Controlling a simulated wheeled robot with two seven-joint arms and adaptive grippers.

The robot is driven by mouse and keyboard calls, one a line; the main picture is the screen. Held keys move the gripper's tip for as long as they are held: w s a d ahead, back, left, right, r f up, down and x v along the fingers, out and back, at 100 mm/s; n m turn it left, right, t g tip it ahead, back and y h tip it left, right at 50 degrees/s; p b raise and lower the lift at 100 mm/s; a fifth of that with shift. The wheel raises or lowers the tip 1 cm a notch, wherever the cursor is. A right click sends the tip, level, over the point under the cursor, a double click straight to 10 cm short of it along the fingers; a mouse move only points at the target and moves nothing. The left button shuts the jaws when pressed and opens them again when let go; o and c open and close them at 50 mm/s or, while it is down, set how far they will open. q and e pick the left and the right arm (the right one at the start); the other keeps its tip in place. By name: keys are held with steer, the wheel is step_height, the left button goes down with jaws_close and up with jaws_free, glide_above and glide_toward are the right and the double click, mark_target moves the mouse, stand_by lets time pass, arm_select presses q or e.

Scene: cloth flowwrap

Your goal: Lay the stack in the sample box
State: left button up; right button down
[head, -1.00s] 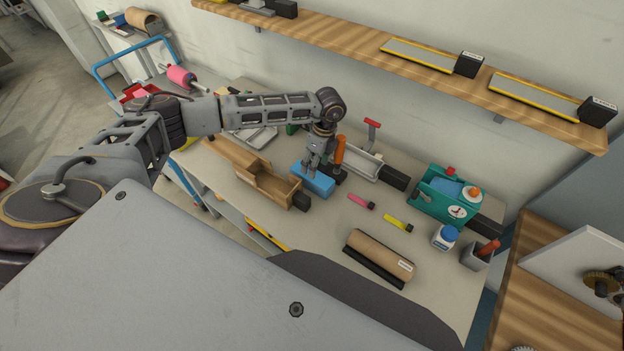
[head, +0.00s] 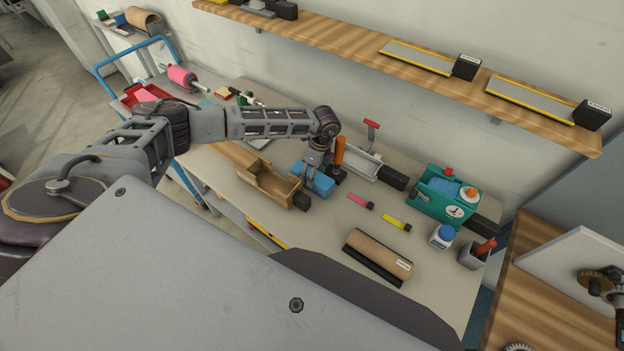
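A blue block-like item (head: 323,184), perhaps the stack, is on the bench just right of an open tan wooden box (head: 262,180). I cannot tell for certain which container is the sample box. My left gripper (head: 309,182) points down at the blue item, with its fingers at the item's left part and close to the box's right end. The fingers hide part of the blue item. At this size I cannot tell whether they grip it or only stand beside it. My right gripper is not in view.
A pink marker (head: 360,201) and a yellow marker (head: 396,222) lie right of the gripper. A brown roll (head: 380,252) lies in front. A metal tray (head: 362,161) is behind.

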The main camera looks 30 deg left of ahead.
arm_select(q)
steer(key=shift+c, duration=0.2)
steer(key=c, duration=0.8)
steer(key=shift+r, duration=0.15)
steer(key=shift+r+b, duration=0.85)
steer(key=shift+r, duration=4.05)
